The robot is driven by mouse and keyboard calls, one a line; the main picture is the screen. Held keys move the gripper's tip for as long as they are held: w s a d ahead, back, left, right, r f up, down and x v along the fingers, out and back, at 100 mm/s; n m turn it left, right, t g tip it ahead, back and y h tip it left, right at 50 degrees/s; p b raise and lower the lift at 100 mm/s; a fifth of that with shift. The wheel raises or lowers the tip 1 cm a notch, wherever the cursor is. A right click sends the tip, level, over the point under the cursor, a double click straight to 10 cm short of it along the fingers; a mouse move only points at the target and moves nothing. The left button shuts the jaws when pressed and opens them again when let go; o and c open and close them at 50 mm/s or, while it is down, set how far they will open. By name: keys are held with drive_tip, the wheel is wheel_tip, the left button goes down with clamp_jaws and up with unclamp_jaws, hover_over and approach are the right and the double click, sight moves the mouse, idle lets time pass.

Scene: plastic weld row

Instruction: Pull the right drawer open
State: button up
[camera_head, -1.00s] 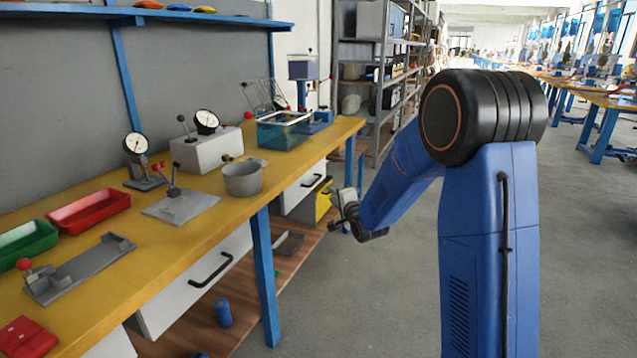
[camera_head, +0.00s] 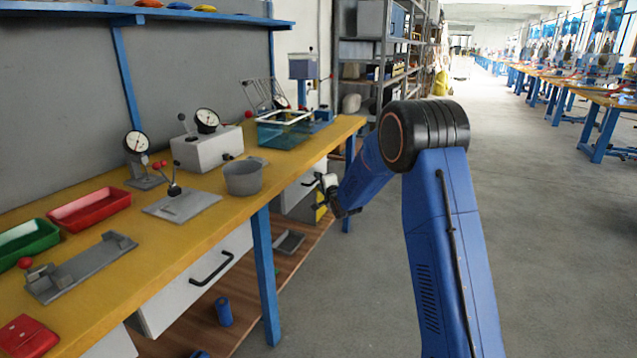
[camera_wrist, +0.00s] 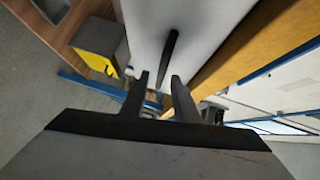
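The right drawer (camera_head: 297,192) is a white front under the yellow bench at the far end. It looks closed. My gripper (camera_head: 322,181) is in front of it and hides part of its dark handle. In the wrist view the white drawer front (camera_wrist: 205,28) fills the upper middle, with the black bar handle (camera_wrist: 170,48) running toward my gripper (camera_wrist: 160,78). The two fingers are apart, one on each side of the handle's line in the picture. Nothing is gripped. I cannot tell whether the handle's near part lies between the fingers in depth.
A nearer white drawer (camera_head: 190,285) has its own black handle (camera_head: 212,268). A blue bench leg (camera_head: 264,275) stands between the drawers. The grey floor (camera_head: 400,255) to the right is open.

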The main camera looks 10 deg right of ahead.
drive_tip(key=shift+w+a+f, duration=0.1)
drive_tip(key=shift+w, duration=0.6)
drive_tip(key=shift+c, duration=0.4)
clamp_jaws()
drive_tip(key=s+d, duration=0.7)
drive_tip(key=d, duration=0.3)
drive_tip(key=s+d, duration=0.8)
drive_tip(key=d, duration=0.3)
drive_tip(key=shift+s+d, duration=0.15)
drive_tip(key=shift+s, duration=0.1)
drive_tip(key=shift+o, duration=0.4)
unclamp_jaws()
drive_tip(key=s+d+r, duration=0.2)
drive_tip(key=s, duration=1.5)
drive_tip(key=shift+d+r, duration=0.2)
drive_tip(key=shift+d, duration=0.05)
